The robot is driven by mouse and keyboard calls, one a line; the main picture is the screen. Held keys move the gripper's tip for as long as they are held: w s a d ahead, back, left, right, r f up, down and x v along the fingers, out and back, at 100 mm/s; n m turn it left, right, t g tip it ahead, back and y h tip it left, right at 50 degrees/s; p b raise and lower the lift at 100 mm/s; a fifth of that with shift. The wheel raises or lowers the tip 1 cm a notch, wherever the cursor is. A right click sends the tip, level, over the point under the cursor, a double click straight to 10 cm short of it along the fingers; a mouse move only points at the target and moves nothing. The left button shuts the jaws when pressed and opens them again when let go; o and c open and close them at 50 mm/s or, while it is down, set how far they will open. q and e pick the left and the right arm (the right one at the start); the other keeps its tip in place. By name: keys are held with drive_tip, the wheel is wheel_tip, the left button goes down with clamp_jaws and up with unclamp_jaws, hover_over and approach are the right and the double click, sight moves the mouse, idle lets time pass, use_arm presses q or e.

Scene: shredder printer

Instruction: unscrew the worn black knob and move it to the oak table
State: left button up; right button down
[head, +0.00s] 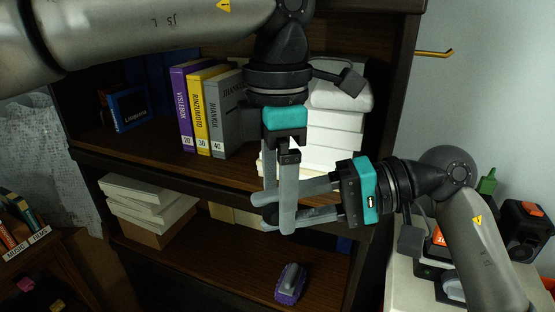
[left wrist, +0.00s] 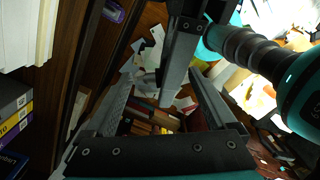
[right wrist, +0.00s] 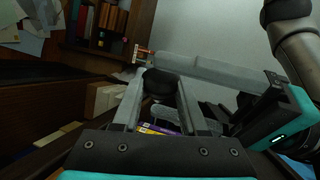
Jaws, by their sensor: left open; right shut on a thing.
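The worn black knob (right wrist: 160,82) is a dark round piece between the fingertips of my right gripper (right wrist: 158,80) in the right wrist view. In the head view the knob (head: 270,215) is mostly hidden by the grey fingers. My right gripper (head: 268,208) comes in from the right, shut on the knob, in front of the bookcase. My left gripper (head: 280,218) points down from above with open fingers, and its tips overlap the right fingertips in the picture. Whether it touches the knob I cannot tell. I cannot identify the oak table with certainty.
The dark bookcase (head: 240,180) stands behind my grippers, with upright books (head: 203,110) and white stacks (head: 333,130). A purple-and-grey object (head: 290,284) lies on its lower shelf. A white surface with black devices (head: 525,232) is at right. Brown furniture with books (head: 18,238) is at lower left.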

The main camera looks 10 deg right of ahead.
use_arm(q)
drive_tip(key=shift+f, duration=0.45)
drive_tip(key=c, duration=1.4)
clamp_jaws()
use_arm(e)
drive_tip(key=shift+c, duration=1.8)
unclamp_jaws()
drive_tip(key=shift+s, duration=0.1)
